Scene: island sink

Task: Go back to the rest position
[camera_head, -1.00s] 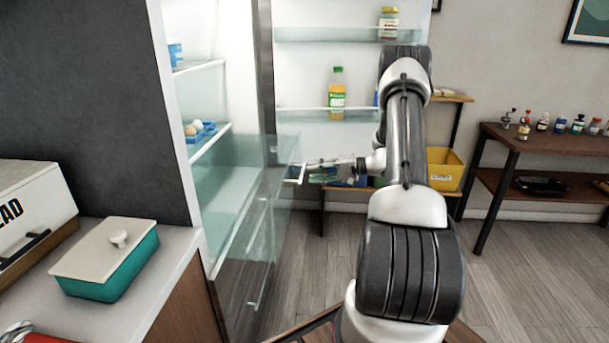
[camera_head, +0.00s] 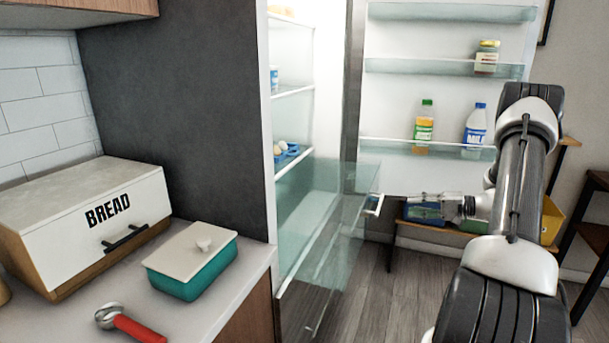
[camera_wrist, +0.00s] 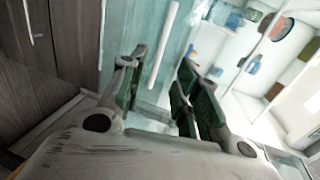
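My arm reaches forward at the right of the head view, toward the open fridge (camera_head: 300,200). My gripper (camera_head: 418,199) is near the white handle (camera_head: 373,204) of a clear, pulled-out fridge drawer (camera_head: 335,225). In the wrist view my gripper (camera_wrist: 160,76) has its two green-padded fingers apart. A white bar (camera_wrist: 164,45), apparently the handle, lies beyond the gap, and nothing is seen held. Whether the fingers touch the handle cannot be told.
The open fridge door (camera_head: 430,80) holds a milk bottle (camera_head: 475,127), a green-capped bottle (camera_head: 424,122) and a jar (camera_head: 487,57). Left, the counter bears a bread box (camera_head: 90,225), a teal container (camera_head: 193,268) and a red-handled tool (camera_head: 133,325). Floor (camera_head: 370,290) shows below the door.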

